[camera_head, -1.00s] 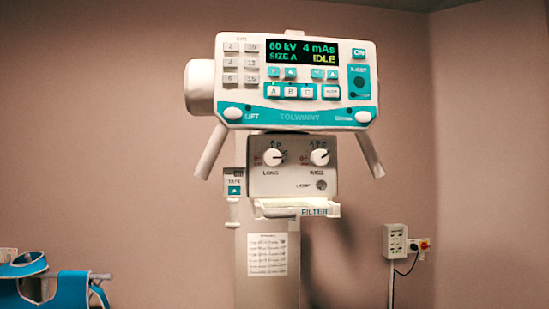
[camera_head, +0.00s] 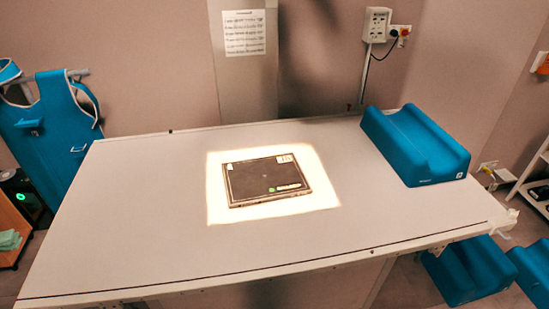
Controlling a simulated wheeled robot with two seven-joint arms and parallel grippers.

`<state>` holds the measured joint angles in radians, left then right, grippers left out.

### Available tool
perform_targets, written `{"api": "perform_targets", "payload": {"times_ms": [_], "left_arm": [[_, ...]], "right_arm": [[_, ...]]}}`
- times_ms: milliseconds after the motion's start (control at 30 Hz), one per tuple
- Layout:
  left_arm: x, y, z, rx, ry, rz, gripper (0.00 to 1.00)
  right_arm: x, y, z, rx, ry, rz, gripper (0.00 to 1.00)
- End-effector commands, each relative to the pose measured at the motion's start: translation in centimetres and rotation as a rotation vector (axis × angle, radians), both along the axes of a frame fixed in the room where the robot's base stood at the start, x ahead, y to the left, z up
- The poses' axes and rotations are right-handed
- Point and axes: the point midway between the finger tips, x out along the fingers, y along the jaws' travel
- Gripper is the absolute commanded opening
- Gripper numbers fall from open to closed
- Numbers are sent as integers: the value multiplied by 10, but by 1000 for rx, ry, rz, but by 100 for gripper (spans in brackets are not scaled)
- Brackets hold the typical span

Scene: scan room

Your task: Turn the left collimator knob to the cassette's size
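The dark cassette (camera_head: 265,180) lies flat on the pale table (camera_head: 130,220), near its middle. It has a white label at its top right corner and a small green mark near its lower edge. Neither of my grippers is in view.
A blue grooved cushion (camera_head: 415,145) sits at the table's right end. More blue cushions (camera_head: 465,270) are below on the right. A blue apron (camera_head: 50,130) hangs at the left. A wall box (camera_head: 377,24) is behind. The table's left and front parts are clear.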

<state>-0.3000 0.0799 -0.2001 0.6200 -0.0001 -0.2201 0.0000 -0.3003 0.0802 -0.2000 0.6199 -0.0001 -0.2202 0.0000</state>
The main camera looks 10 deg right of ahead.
Motion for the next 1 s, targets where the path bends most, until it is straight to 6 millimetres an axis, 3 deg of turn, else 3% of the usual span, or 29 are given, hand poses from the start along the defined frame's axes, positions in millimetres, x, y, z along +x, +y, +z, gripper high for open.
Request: {"api": "perform_targets", "payload": {"times_ms": [900,1000], "left_arm": [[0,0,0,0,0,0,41],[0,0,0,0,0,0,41]], "right_arm": [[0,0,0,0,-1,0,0],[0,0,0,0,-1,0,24]]}}
